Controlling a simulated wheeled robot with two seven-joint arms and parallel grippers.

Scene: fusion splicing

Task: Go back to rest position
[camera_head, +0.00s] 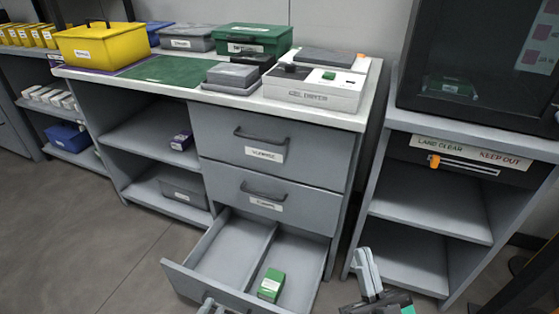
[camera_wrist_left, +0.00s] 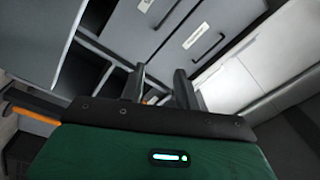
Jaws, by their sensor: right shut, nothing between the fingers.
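My right gripper (camera_head: 366,262) is at the bottom of the head view, right of the open drawer, shut and empty. My left gripper (camera_wrist_left: 160,75) shows in the left wrist view with its two dark fingers apart and nothing gripped between them. In the head view, small grey parts at the bottom edge by the drawer front may be its tips or the drawer handle; I cannot tell which. The bottom drawer (camera_head: 230,252) is pulled out. A green box (camera_head: 271,284) lies in its right compartment.
Two shut drawers (camera_head: 270,150) with handles are above the open one. The worktop carries a yellow toolbox (camera_head: 100,46), a green case (camera_head: 254,38), a green mat (camera_head: 160,69) and a white device (camera_head: 312,90). A shelf unit (camera_head: 430,200) stands at the right. Floor at the left is clear.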

